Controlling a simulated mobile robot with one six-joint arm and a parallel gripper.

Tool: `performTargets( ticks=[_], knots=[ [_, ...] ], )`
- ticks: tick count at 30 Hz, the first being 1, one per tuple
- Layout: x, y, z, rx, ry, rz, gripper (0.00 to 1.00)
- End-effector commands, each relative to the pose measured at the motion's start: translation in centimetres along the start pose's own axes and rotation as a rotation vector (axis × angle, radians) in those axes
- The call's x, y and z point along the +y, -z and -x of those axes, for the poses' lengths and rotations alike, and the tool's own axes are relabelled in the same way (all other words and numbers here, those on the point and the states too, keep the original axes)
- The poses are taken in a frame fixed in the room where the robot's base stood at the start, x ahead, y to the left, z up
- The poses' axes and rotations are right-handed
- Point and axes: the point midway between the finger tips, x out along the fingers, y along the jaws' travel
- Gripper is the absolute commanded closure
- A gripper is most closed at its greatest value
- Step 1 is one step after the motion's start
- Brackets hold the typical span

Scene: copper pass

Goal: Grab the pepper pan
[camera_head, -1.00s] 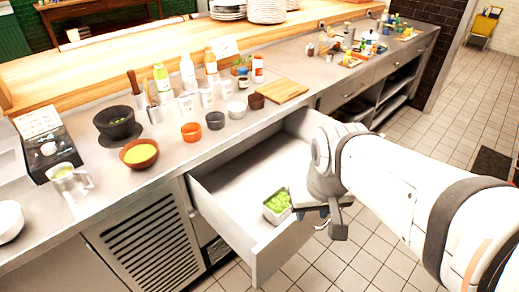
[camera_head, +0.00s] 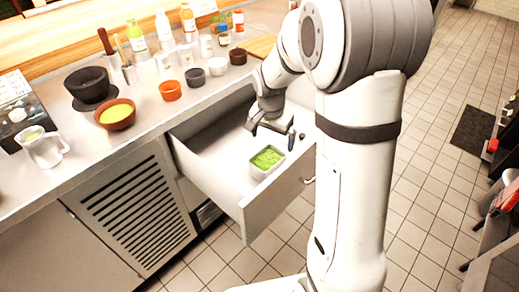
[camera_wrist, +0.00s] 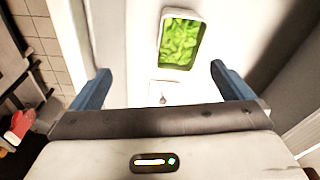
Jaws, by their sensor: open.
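The pepper pan (camera_head: 267,161) is a small pale rectangular pan filled with chopped green pieces. It sits inside the open drawer (camera_head: 205,180), near the drawer's front right corner. It also shows in the wrist view (camera_wrist: 181,40), beyond the fingertips and right of the middle. My gripper (camera_head: 272,131) is over the drawer, just behind and above the pan in the head view. In the wrist view its blue fingers (camera_wrist: 158,85) are wide apart, with nothing between them. The pan is apart from the fingers.
The drawer front (camera_head: 275,197) and side walls stand around the pan. The counter above holds an orange-brown bowl of yellow food (camera_head: 116,114), a black bowl (camera_head: 88,86), small cups and bottles. Tiled floor (camera_head: 440,190) is open to the right.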

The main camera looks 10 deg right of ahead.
Motion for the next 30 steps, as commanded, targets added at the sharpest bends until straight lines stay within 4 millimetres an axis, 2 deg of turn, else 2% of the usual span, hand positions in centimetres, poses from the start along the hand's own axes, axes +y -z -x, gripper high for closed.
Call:
performTargets(
  ticks=[1, 7, 12, 30],
  knots=[
    [-0.8, 0.5, -2.3, -0.007, -0.011, -0.035, 0.00],
    [-3.2, 2.0, -7.8, -0.011, -0.033, -0.171, 0.00],
    [-3.9, 2.4, -9.9, -0.010, -0.039, -0.220, 0.00],
    [-3.6, 2.9, -17.1, -0.010, -0.039, -0.225, 0.00]
  ],
)
